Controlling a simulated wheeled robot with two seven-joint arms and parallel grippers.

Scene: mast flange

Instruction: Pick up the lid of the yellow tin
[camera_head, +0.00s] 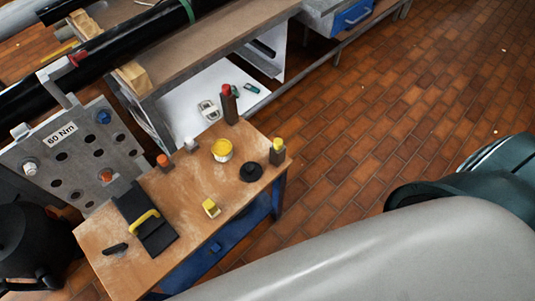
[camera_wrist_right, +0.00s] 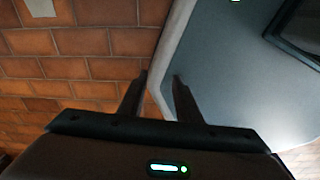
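The yellow tin (camera_head: 222,150) stands upright on the wooden top of the small workbench (camera_head: 185,203) in the head view. Its round top looks yellow with a paler rim; I cannot tell whether a separate lid sits on it. A dark round disc with a raised middle (camera_head: 251,171) lies to its right on the bench. My right gripper (camera_wrist_right: 159,88) shows in the right wrist view with its two fingers apart and nothing between them, away from the tin. My left gripper is not seen in the head view.
Around the tin stand a tall red-topped block (camera_head: 229,106), a yellow-topped block (camera_head: 277,152) and an orange-topped block (camera_head: 165,163). A bolted grey panel (camera_head: 75,160) stands left.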

